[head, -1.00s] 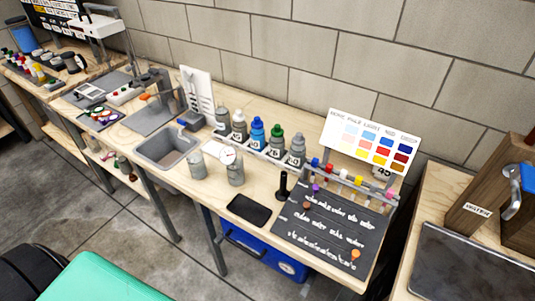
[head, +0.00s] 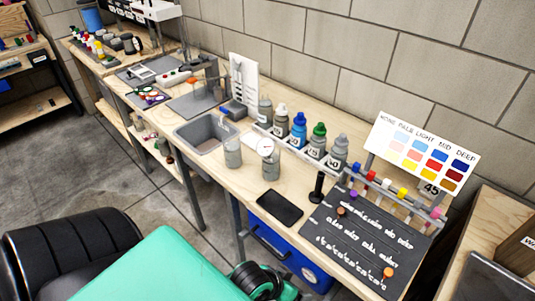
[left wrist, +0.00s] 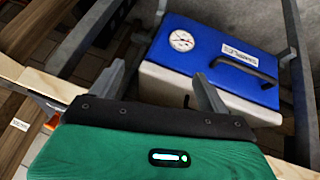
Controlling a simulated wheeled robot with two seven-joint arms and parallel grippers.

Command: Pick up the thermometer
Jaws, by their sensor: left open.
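A thermometer with a round white dial (head: 265,146) stands at the mouth of a grey cup (head: 271,168) on the wooden bench. Its stem is hidden in the cup. A second grey cup (head: 233,152) stands just left of it, with a thin pale piece sticking up. My left gripper (left wrist: 158,88) shows in the left wrist view, with its two grey fingers wide apart and nothing between them. It points toward a blue cooler (left wrist: 215,50) with a dial gauge on its lid, apart from it. My right gripper is not in view.
A sink (head: 203,135) lies left of the cups. Several dropper bottles (head: 299,130) stand in a row behind them. A black tablet-like slab (head: 279,207) and a dark lettered board (head: 365,240) lie to the right. The cooler sits under the bench.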

